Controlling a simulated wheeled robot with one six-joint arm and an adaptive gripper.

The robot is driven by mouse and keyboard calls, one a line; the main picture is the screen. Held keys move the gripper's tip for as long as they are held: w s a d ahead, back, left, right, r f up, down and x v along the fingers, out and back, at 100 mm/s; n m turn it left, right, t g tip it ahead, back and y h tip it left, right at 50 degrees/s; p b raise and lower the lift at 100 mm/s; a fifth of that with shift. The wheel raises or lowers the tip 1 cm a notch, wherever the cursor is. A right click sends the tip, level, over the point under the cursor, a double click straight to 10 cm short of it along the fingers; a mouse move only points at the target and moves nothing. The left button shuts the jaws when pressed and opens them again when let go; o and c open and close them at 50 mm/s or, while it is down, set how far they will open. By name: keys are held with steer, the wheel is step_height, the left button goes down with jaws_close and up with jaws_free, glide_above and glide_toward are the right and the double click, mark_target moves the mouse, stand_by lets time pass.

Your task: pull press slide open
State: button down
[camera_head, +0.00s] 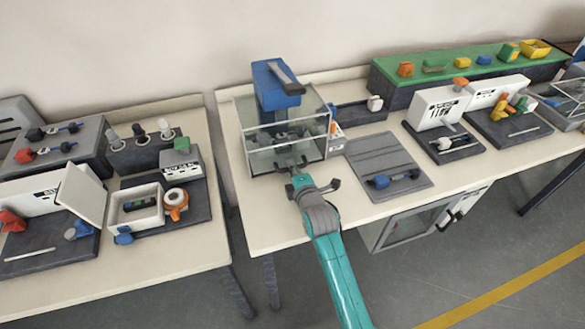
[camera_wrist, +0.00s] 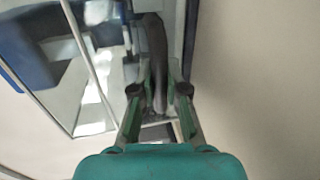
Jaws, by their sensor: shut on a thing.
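The press (camera_head: 272,90) has a blue head with a grey lever and stands in a clear-walled enclosure (camera_head: 258,160) on the middle table. My gripper (camera_head: 296,167) is at the front of this enclosure, with the teal arm reaching in from below. In the wrist view, my gripper (camera_wrist: 158,92) is shut on a dark curved handle (camera_wrist: 156,50), which stands between its two fingers. Clear panels and a blue part of the press show to the left of the handle. The slide itself is mostly hidden behind the enclosure front and my gripper, so how far out it sits I cannot tell.
A grey mat (camera_head: 385,160) with a blue-and-black tool (camera_head: 393,179) lies right of the press. White boxes on dark bases (camera_head: 438,107) stand farther right, before a green-topped shelf (camera_head: 450,66). A separate table (camera_head: 195,258) with fixtures stands left, across a narrow gap.

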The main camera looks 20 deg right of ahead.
steer(key=f+v, duration=0.1)
steer(key=v, duration=0.3)
steer(key=f+v, duration=0.1)
steer(key=v, duration=0.4)
steer(key=f+v, duration=0.1)
steer(key=v, duration=0.4)
steer(key=shift+s, duration=0.55)
steer(key=c, duration=1.2)
jaws_free()
steer(key=v, duration=1.2)
